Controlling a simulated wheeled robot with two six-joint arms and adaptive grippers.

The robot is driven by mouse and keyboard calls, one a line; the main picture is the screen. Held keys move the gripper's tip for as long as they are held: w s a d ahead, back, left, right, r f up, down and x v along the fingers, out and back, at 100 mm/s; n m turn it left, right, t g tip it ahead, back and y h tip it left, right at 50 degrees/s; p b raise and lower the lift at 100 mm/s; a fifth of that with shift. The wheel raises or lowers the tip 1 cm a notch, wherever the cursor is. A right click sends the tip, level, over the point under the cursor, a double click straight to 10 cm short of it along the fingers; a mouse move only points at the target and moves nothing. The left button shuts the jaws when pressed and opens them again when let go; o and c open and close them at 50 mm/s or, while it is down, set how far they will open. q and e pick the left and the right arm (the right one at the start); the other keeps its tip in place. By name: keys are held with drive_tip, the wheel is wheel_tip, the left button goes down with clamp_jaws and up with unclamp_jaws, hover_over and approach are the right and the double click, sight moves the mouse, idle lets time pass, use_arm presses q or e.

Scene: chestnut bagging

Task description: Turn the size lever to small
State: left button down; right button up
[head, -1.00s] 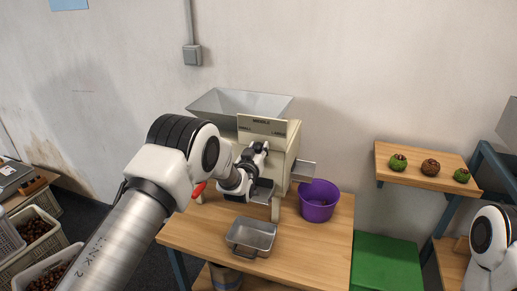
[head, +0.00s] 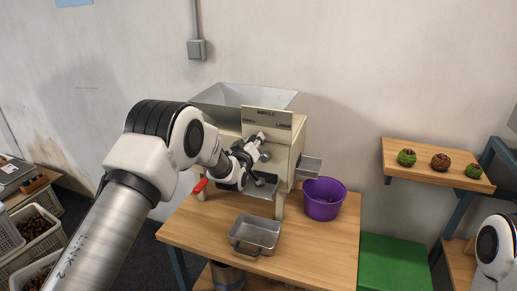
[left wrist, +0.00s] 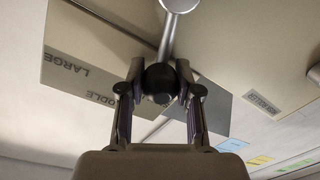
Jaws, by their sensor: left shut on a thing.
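The size lever (left wrist: 168,42) is a metal rod with a dark round knob (left wrist: 161,80) on the cream machine (head: 289,158). In the left wrist view, my left gripper (left wrist: 160,84) is shut on the knob, one finger on each side. In the head view, my left gripper (head: 259,143) is at the machine's front, below the label plate (head: 267,122). The plate reads small at left, middle at top and large at right. The gripper partly covers the lever there, so its exact setting is unclear. My right gripper is out of view.
A metal hopper (head: 225,97) tops the machine. A steel tray (head: 255,234) and purple bucket (head: 323,200) stand on the wooden table (head: 331,246). A shelf (head: 438,170) with several round burrs is at right. Crates of chestnuts (head: 34,228) stand at left.

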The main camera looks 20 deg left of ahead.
use_arm(q)
drive_tip(key=shift+a+f+n+b, duration=0.25)
drive_tip(key=shift+a+n+b, duration=0.1)
drive_tip(key=shift+n+b, duration=0.25)
drive_tip(key=shift+a+f+n+b, duration=0.2)
drive_tip(key=shift+a+n+b, duration=0.2)
drive_tip(key=shift+n, duration=0.3)
drive_tip(key=c, duration=0.8)
unclamp_jaws()
drive_tip(key=shift+o, duration=0.2)
drive_tip(key=shift+s, duration=0.1)
drive_tip(key=s, duration=1.1)
drive_tip(key=shift+s+r, duration=0.2)
drive_tip(key=shift+s, duration=0.15)
drive_tip(key=shift+d, duration=0.1)
